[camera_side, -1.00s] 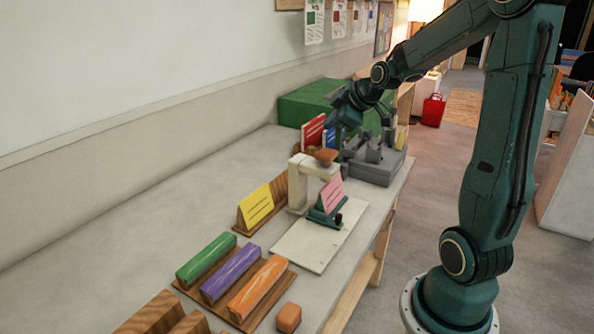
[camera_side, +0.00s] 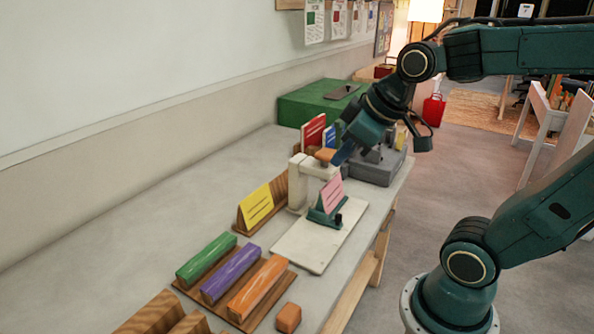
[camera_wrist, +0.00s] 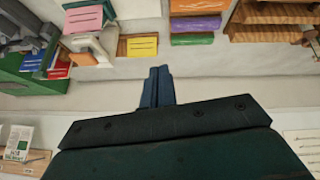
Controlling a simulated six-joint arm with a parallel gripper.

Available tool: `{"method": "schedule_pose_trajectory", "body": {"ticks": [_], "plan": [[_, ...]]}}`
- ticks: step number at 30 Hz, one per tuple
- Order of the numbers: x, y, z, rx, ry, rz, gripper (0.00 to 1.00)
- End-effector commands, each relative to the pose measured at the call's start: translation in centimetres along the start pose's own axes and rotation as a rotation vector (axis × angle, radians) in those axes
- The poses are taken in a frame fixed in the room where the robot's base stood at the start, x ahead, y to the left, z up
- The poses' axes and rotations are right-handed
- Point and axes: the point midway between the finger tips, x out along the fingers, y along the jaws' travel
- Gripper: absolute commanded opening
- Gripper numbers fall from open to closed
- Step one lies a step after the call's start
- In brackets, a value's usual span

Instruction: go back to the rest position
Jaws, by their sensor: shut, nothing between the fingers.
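My gripper (camera_side: 342,155) is above the bench in the side view, just right of the cream stamp-like stand (camera_side: 298,185) with its orange top. In the wrist view my gripper (camera_wrist: 158,75) shows as two blue fingers pressed together with nothing between them. A pink card (camera_side: 332,195) leans on a dark green holder, which stands on a pale board (camera_side: 318,246) below the gripper. Whether the fingertips touch the stand cannot be told from the side view; they look apart from it.
A yellow card (camera_side: 256,207) stands in a wooden holder. Green (camera_side: 206,257), purple (camera_side: 230,273) and orange (camera_side: 257,288) blocks lie on a wooden rack in front. A grey box (camera_side: 372,168), red card (camera_side: 313,131) and green box (camera_side: 300,106) stand at the back. The left bench is clear.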

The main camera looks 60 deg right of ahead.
Motion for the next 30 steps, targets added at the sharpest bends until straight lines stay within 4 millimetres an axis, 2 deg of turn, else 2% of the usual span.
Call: {"method": "schedule_pose_trajectory", "body": {"ticks": [1,6,12,30], "plan": [[-0.7,-1.0,0.9,0.019,-0.005,-0.011,0.00],[-2.2,-3.1,3.7,0.100,-0.039,-0.036,0.00],[-2.9,-4.0,5.4,0.153,-0.062,-0.047,0.00],[-3.0,-4.0,5.6,0.161,-0.065,-0.048,0.00]]}}
